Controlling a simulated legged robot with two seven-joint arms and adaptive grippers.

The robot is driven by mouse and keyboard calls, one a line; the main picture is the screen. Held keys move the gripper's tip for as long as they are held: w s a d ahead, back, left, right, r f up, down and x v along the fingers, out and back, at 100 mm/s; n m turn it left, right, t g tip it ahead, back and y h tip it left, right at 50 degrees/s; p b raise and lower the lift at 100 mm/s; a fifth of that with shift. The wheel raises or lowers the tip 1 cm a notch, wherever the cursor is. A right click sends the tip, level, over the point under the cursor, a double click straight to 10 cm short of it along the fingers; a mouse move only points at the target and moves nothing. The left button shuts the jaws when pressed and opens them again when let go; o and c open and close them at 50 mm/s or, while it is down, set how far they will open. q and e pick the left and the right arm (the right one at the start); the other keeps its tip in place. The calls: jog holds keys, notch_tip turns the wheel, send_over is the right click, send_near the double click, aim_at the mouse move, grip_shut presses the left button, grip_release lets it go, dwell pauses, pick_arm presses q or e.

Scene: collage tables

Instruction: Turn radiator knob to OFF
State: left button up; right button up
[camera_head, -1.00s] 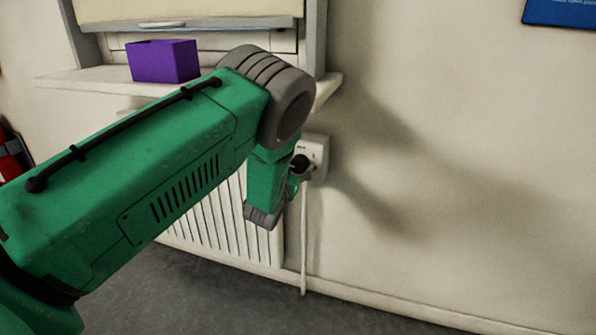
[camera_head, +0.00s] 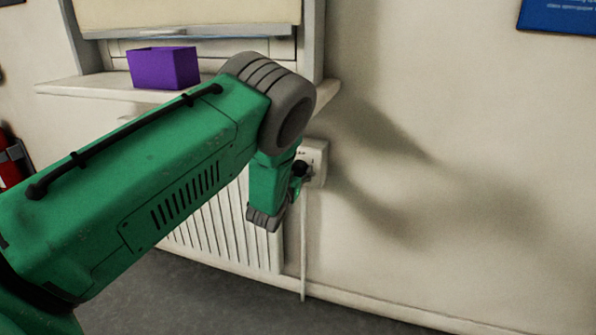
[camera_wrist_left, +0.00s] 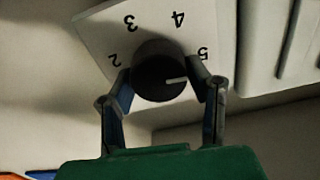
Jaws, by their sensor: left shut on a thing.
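The radiator knob (camera_wrist_left: 160,82) is round and black with a white pointer line. It sits on a white dial plate (camera_wrist_left: 105,22) printed with 2, 3, 4 and 5, which appear upside down in the left wrist view. The pointer line points right, just below the 5; no OFF mark is visible. My left gripper (camera_wrist_left: 163,88) has one finger on each side of the knob and is shut on it. In the head view, my left gripper (camera_head: 298,182) is at the dial plate (camera_head: 319,163), largely hiding the knob. My right gripper is not in view.
A white ribbed radiator (camera_head: 215,235) stands below a window sill (camera_head: 75,87), partly behind my left arm. A purple box (camera_head: 166,69) is on the sill. A pipe (camera_head: 304,250) runs down from the dial. A red extinguisher (camera_head: 10,170) is at the far left.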

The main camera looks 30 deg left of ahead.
pick_arm(q)
jog(key=shift+d+f, duration=0.1)
jog(key=shift+f, duration=0.15)
